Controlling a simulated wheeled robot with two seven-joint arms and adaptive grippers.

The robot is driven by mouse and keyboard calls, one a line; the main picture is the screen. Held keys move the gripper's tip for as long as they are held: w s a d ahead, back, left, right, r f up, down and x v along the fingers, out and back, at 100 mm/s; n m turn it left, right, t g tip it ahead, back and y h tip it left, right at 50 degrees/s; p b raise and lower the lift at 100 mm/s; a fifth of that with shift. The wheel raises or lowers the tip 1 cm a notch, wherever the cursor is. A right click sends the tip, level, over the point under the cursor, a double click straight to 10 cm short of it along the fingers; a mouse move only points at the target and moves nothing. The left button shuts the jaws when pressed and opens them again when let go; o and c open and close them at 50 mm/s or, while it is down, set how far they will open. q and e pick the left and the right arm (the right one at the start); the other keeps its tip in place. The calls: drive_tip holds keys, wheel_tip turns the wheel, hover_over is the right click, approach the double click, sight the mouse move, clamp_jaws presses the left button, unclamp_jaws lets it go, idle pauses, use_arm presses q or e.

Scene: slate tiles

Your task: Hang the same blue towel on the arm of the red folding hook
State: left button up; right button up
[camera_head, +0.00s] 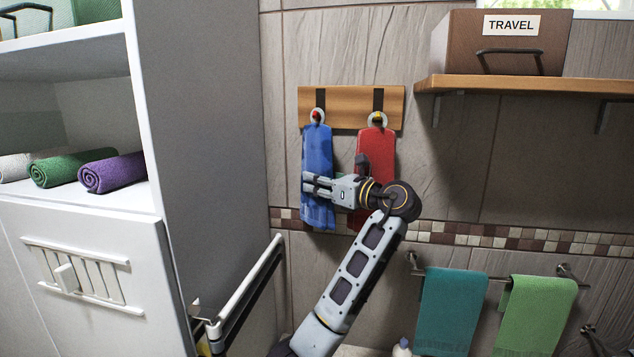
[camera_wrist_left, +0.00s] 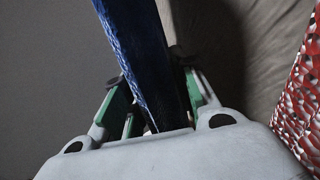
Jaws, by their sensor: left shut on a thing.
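The blue towel (camera_head: 318,150) hangs down from the left hook on a wooden wall board, below a small red hook part (camera_head: 316,115). My left gripper (camera_head: 314,186) is shut on the towel's lower part, coming from the right. In the left wrist view the blue towel (camera_wrist_left: 135,45) runs down between the green-lined fingers (camera_wrist_left: 160,105). The hook's arm is small here, and I cannot tell exactly how the towel's top sits on it. My right gripper is not in view.
A red towel (camera_head: 376,143) hangs beside it from a hook with a yellow part (camera_head: 378,117), partly behind my arm. The wooden board (camera_head: 348,98) is on the tiled wall. A white cabinet (camera_head: 200,120) stands left; a shelf (camera_head: 540,85) with a TRAVEL box (camera_head: 500,45) is right.

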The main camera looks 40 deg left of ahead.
sight(319, 143)
use_arm(q)
drive_tip(key=shift+w+f, duration=0.15)
idle(0.7)
drive_tip(key=o, duration=1.1)
drive_tip(key=shift+o, duration=0.2)
drive_tip(key=shift+r, duration=5)
